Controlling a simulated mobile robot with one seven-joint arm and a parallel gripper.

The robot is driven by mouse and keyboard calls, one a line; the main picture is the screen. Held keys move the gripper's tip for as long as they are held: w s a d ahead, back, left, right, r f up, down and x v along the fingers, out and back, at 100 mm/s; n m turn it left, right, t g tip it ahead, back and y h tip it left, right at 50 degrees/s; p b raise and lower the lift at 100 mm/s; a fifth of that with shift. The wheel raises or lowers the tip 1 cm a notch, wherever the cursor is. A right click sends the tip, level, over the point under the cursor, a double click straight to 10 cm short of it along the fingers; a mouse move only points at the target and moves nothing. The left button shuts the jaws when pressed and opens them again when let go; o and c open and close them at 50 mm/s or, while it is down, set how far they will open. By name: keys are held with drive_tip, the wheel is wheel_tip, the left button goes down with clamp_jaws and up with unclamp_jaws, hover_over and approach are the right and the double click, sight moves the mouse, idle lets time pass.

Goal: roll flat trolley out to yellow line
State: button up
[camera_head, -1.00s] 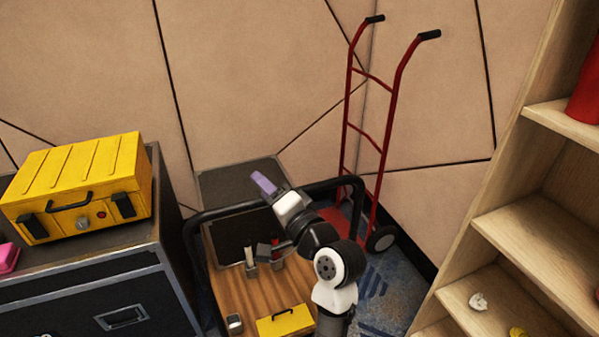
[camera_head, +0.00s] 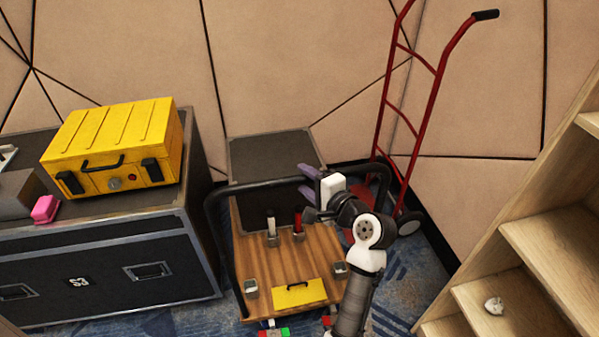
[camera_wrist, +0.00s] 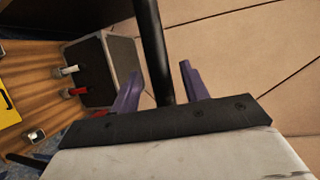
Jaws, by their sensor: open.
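My gripper (camera_head: 308,182), with purple fingers, is at the right part of the handle's top bar. In the wrist view the black bar (camera_wrist: 151,45) passes between the two spread fingers of my gripper (camera_wrist: 160,78). The fingers are open and not closed on the bar. The deck also shows at the left of the wrist view (camera_wrist: 40,88). No yellow line is visible.
A dark flight case (camera_head: 100,250) bearing a yellow toolbox (camera_head: 115,145) stands close left. A smaller dark case (camera_head: 270,160) is behind the trolley. A red hand truck (camera_head: 430,110) leans behind right. A wooden shelf (camera_head: 560,250) stands right. A yellow panel (camera_head: 300,295) lies on the deck.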

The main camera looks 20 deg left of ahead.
drive_tip(key=x, duration=0.3)
drive_tip(key=shift+w+a, duration=0.2)
clamp_jaws()
